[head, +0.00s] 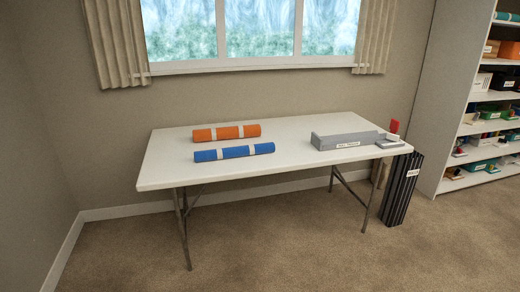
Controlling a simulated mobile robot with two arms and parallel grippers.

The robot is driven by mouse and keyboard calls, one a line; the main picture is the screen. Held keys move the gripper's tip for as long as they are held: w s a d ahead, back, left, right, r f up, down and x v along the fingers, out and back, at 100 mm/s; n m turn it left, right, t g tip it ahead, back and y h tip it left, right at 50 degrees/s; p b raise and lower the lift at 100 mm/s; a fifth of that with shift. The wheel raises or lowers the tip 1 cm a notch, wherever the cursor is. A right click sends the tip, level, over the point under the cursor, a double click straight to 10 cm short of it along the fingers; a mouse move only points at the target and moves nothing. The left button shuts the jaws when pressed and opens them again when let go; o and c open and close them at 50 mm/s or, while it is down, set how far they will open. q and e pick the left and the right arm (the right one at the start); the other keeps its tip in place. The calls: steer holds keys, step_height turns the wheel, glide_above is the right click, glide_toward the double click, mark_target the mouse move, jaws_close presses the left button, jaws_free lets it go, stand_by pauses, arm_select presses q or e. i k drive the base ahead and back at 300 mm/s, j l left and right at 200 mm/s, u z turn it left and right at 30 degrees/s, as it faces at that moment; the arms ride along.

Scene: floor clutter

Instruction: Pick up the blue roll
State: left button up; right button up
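The blue roll (234,152) lies on its side on the white folding table (290,177), left of the middle and near the front edge. It has two pale bands around it. An orange roll (226,133) with similar bands lies just behind it, roughly parallel, with a narrow strip of tabletop between them. Neither of my grippers shows in the head view.
A long grey tray-like object (347,141) with a label sits on the table's right side. A small grey item (390,144) and a red item (394,126) are at the right end. A dark ribbed panel (401,188) stands beside the table. Shelves (480,152) are at right. Front carpet is clear.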

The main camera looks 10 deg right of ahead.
mark_target(252, 150)
steer(key=i+j, duration=0.25)
steer(key=i, duration=0.15)
steer(key=i+j, duration=0.2)
steer(key=i, duration=0.25)
steer(key=i+j, duration=0.25)
steer(key=i, duration=0.15)
steer(key=i+j+u, duration=0.1)
steer(key=i, duration=0.3)
steer(key=j, duration=0.1)
